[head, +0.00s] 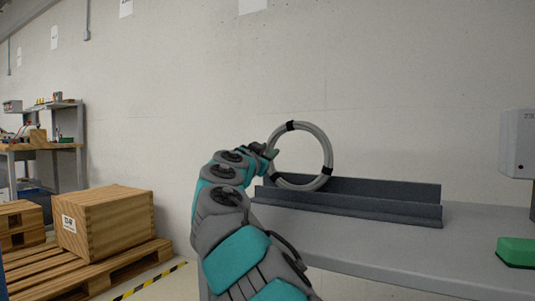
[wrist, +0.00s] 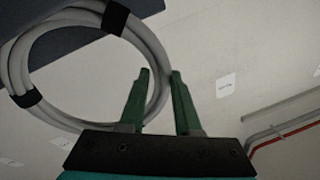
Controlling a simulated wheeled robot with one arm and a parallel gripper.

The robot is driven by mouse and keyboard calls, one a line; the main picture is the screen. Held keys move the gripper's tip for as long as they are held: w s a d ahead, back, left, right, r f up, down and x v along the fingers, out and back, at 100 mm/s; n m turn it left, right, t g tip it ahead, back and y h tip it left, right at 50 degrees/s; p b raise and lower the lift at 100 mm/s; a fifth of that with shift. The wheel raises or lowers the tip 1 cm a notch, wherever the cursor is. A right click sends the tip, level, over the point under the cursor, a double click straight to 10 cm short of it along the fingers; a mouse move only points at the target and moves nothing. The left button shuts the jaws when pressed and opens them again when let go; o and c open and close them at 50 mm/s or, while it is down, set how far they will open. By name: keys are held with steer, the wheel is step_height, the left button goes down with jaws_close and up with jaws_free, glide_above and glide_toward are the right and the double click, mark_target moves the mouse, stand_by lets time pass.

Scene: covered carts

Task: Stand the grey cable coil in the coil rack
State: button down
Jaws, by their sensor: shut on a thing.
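The grey cable coil (head: 328,150) is a ring with black bands, held upright at the left end of the coil rack. The coil rack (head: 390,208) is a long dark grey trough on the grey bench top. The coil's lower edge overlaps the rack's back wall in the head view; I cannot tell whether it touches the rack. My gripper (head: 270,153) is at the coil's left side. In the wrist view, the green fingers of my gripper (wrist: 160,85) are shut on the side of the coil (wrist: 150,42). A corner of a dark surface shows behind the coil there.
A grey bench top (head: 470,225) carries the rack. A green block (head: 516,252) lies at its right, below a grey-white box (head: 518,143). A wooden crate (head: 105,222) stands on a pallet at the left.

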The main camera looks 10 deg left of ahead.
steer(key=shift+f, duration=0.1)
stand_by(0.3)
steer(key=c, duration=0.5)
jaws_free()
steer(key=shift+s, duration=0.1)
steer(key=b+v, duration=0.1)
steer(key=v, duration=0.6)
steer(key=shift+s+a+f, duration=0.1)
steer(key=shift+s+f, duration=0.05)
steer(key=shift+s, duration=0.2)
steer(key=shift+s, duration=0.1)
